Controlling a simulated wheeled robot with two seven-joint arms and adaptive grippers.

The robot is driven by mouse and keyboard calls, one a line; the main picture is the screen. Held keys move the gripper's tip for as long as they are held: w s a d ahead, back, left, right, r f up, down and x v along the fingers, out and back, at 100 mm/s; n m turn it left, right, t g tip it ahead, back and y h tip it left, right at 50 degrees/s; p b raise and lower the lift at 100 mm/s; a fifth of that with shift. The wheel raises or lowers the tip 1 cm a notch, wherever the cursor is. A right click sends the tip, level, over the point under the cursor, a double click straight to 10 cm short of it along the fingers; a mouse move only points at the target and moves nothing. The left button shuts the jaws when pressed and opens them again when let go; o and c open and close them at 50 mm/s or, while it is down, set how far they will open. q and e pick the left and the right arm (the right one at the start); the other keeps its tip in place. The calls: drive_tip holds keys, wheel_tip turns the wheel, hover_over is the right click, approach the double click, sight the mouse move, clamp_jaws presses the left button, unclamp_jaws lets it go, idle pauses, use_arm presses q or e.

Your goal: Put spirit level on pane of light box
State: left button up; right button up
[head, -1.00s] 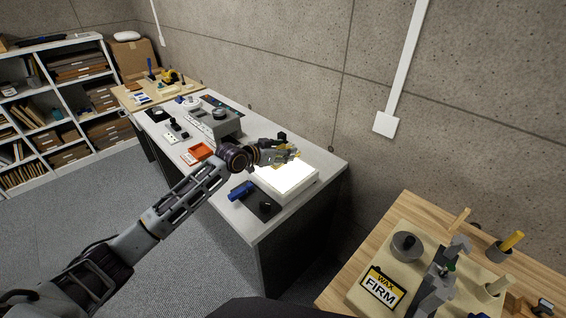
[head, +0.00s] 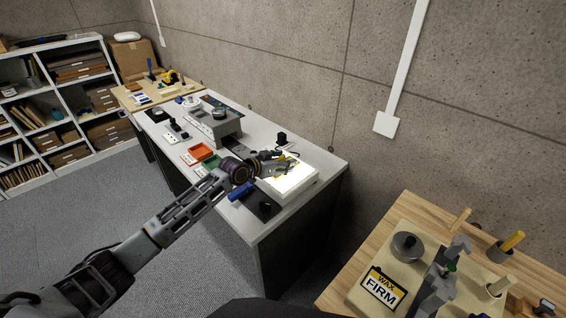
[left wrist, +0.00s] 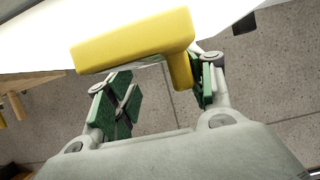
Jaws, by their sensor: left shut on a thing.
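The spirit level (left wrist: 135,42) is a yellow L-shaped bar in the left wrist view; in the head view only a small yellow part shows by the fingers. My left gripper (head: 287,163) is shut on it, with green finger pads in the left wrist view (left wrist: 166,88). The light box (head: 297,187) is a white box with a brightly glowing pane on the grey-topped bench. The gripper and level are over the pane's far left part; I cannot tell whether the level touches it. The bright pane fills the top of the left wrist view (left wrist: 40,45).
A blue cylinder (head: 241,191) and a dark mat (head: 255,203) lie left of the light box. A small black object (head: 282,138) stands behind it. Orange (head: 200,151) and green (head: 211,162) trays lie farther left. A wooden bench (head: 340,285) stands at right.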

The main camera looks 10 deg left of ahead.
use_arm(q)
drive_tip(key=shift+f, duration=0.15)
use_arm(e)
drive_tip(key=shift+s+f, duration=0.1)
use_arm(q)
drive_tip(key=o, duration=1.1)
drive_tip(key=shift+c, duration=0.2)
drive_tip(key=shift+r, duration=0.2)
drive_tip(key=shift+v, duration=3.4)
drive_tip(key=shift+p+v, duration=0.3)
drive_tip(key=shift+v, duration=2.25)
use_arm(e)
drive_tip(key=shift+s+d, duration=0.4)
drive_tip(key=shift+s, duration=0.3)
